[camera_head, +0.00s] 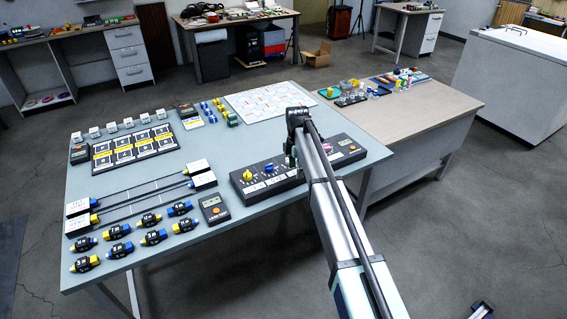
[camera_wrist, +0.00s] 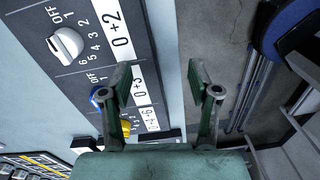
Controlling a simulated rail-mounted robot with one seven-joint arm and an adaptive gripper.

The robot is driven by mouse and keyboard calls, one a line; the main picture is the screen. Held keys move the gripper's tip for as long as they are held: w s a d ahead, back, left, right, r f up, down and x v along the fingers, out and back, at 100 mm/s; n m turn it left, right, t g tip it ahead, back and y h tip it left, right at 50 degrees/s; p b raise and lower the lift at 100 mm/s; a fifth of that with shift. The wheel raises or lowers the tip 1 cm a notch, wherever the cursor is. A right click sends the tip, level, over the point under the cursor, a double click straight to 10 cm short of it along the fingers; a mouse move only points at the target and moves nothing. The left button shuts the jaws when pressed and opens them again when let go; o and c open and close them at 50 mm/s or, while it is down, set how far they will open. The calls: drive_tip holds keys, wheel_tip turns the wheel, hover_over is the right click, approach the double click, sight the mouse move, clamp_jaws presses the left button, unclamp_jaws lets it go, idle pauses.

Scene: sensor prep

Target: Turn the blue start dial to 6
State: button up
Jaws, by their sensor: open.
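The blue start dial (camera_head: 268,168) is on a black control panel (camera_head: 240,190) at the table's front edge, between a yellow dial (camera_head: 247,175) and my arm. In the wrist view the blue dial (camera_wrist: 98,97) shows beside my left finger, with "OFF" and a "0+3" label near it; its setting is too small to read. A white dial (camera_wrist: 66,45) and the yellow dial (camera_wrist: 126,129) are on either side of it. My gripper (camera_wrist: 163,88) is open and empty, its fingers apart and not around the blue dial. In the head view my arm hides part of the panel.
A handheld device with an orange button (camera_head: 214,209) lies left of the panel. Several blue and yellow connectors (camera_head: 154,236), rails (camera_head: 145,190) and a white sheet (camera_head: 265,102) share the table. A wooden desk (camera_head: 430,105) adjoins on the right.

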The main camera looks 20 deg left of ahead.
sight(269, 165)
drive_tip(key=w+a+r+n, duration=0.3)
drive_tip(key=a+r+n, duration=0.3)
drive_tip(key=a+r, duration=0.65)
drive_tip(key=shift+t, duration=0.3)
drive_tip(key=f+p, duration=0.1)
drive_tip(key=f, duration=0.4)
drive_tip(key=f+p, duration=0.2)
drive_tip(key=f, duration=0.4)
drive_tip(key=f+p, duration=0.2)
drive_tip(key=f, duration=0.3)
drive_tip(key=shift+d+f, duration=0.15)
drive_tip(key=shift+d, duration=0.1)
drive_tip(key=c, duration=1.2)
